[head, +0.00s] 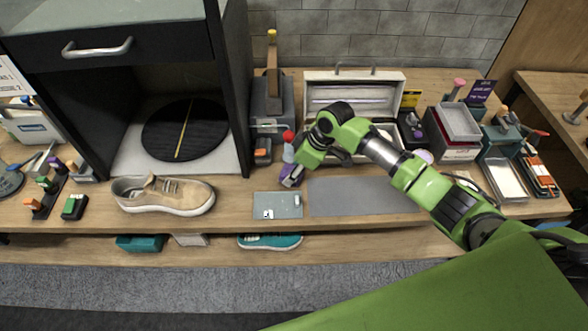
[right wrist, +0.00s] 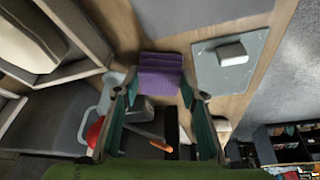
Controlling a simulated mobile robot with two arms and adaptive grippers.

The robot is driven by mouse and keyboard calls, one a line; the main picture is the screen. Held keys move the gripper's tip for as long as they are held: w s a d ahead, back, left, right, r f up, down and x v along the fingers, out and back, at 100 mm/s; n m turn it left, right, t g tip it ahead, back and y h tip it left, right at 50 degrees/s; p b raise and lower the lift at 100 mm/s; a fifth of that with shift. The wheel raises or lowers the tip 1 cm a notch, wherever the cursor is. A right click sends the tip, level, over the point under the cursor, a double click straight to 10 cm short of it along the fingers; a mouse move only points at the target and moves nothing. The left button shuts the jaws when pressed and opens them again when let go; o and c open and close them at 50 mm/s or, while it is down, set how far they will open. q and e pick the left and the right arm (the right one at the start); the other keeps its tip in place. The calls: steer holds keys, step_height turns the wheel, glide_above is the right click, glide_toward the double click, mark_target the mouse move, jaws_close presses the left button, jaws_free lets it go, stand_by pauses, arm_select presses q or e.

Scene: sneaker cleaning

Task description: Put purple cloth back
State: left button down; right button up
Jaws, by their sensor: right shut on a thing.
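My right gripper (head: 291,176) reaches in from the right and hangs low over the workbench, just behind the small grey-blue tray (head: 265,201). It is shut on the purple cloth (head: 287,171). In the right wrist view the folded purple cloth (right wrist: 160,78) sits between the two fingertips of the right gripper (right wrist: 160,92), with the tray (right wrist: 210,75) beside it. Whether the cloth touches the bench is unclear. My left gripper is not in view.
A red-capped bottle (head: 288,154) stands close beside the gripper, and an orange-topped block (head: 262,153) lies left of it. A grey mat (head: 360,197) is bare to the right. A beige sneaker (head: 165,195) stands at left. An open case (head: 354,92) is behind.

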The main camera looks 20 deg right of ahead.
steer(key=shift+f, duration=0.2)
steer(key=o, duration=1)
steer(key=shift+r, duration=0.1)
steer(key=shift+r, duration=0.25)
steer(key=b+v, duration=0.1)
steer(key=v, duration=1)
steer(key=shift+s+r+b, duration=0.15)
steer(key=shift+r+b, duration=0.15)
steer(key=shift+r, duration=0.1)
